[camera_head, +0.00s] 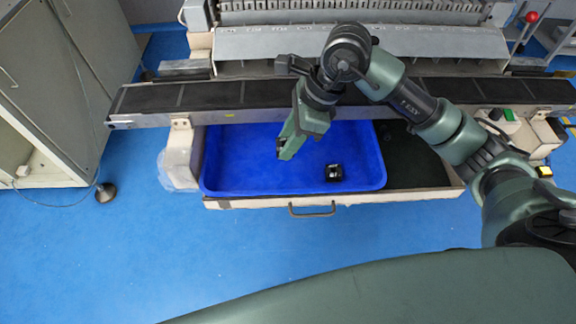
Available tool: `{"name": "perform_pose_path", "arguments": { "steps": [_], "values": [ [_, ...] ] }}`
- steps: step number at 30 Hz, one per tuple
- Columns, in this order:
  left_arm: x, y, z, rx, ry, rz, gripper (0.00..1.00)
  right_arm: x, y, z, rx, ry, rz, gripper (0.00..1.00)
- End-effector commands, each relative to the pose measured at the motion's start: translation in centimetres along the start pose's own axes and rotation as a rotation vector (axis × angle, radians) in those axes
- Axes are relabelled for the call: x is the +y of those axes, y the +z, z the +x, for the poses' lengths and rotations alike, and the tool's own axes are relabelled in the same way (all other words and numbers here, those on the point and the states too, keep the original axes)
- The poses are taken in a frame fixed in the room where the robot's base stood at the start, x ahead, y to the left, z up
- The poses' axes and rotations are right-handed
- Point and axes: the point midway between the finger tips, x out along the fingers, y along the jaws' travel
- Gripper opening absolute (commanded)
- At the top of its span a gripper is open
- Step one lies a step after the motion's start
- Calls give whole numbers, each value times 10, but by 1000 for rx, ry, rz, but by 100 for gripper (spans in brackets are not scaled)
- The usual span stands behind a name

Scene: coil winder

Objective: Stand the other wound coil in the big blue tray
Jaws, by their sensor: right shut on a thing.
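The big blue tray (235,165) sits in the open drawer below the winder's black front rail. One wound coil (334,173), small and black with a light patch, stands in the tray's front right part. My right gripper (283,150) reaches down over the middle of the tray, to the left of that coil. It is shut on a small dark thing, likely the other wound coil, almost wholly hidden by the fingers. I cannot tell whether the held thing touches the tray floor. My left gripper is out of view.
The drawer (420,193) has a dark bare section right of the tray and a handle (312,211) in front. The black rail (240,95) runs close behind my gripper. A grey cabinet (65,80) stands at left. The tray's left part is clear.

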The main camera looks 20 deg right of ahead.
Motion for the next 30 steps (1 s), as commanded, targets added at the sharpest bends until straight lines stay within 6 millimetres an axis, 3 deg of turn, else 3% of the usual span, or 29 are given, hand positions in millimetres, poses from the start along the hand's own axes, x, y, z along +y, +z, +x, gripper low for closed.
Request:
{"name": "perform_pose_path", "arguments": {
  "steps": [3, 7, 14, 21, 30],
  "values": [
    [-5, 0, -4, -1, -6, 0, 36, 2, -12, 29, 2, 6, 3, 0],
    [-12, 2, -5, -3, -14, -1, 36, 1, -21, 50, 2, 3, 2, 0],
    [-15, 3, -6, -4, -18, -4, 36, 0, -27, 65, 0, 2, 1, 0],
    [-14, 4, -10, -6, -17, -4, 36, 0, -40, 96, 1, 2, 2, 0],
    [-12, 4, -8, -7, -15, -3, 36, 0, -41, 100, 0, -1, 0, 0]
  ]
}}
